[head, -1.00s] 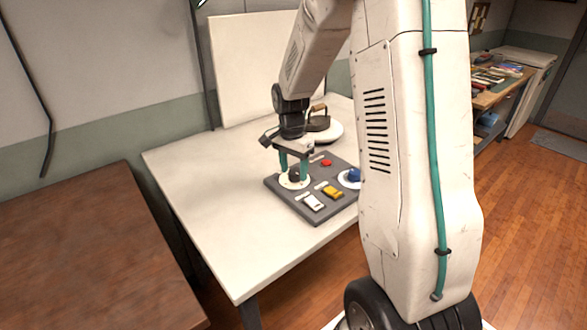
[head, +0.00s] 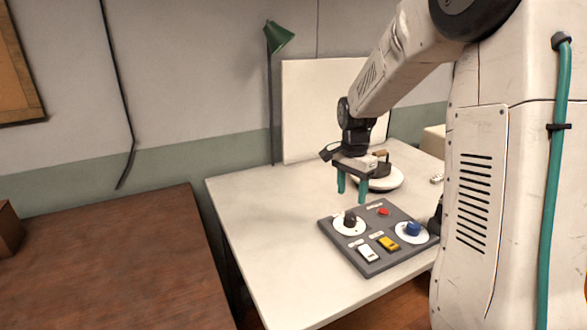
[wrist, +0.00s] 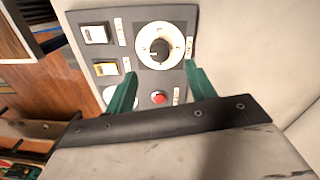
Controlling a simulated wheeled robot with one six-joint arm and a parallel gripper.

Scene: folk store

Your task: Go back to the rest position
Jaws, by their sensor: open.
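My gripper (head: 352,187) is open and empty, raised above the back left part of a grey control panel on the white table. Its green fingers also show in the wrist view (wrist: 165,88), spread apart with nothing between the tips. The panel (head: 330,237) carries a black knob (head: 350,219) on a white dial, a blue knob (head: 413,229) on another white dial, a red button (head: 384,211), a yellow switch (head: 388,243) and a white switch (head: 368,253). In the wrist view the black knob (wrist: 159,47) lies beyond the fingertips, apart from them.
An old iron (head: 380,160) stands on a round white base behind the gripper. A white board (head: 310,110) and a green lamp (head: 280,38) stand at the back. The white table (head: 260,235) is clear left of the panel. A brown table (head: 110,260) is at the left.

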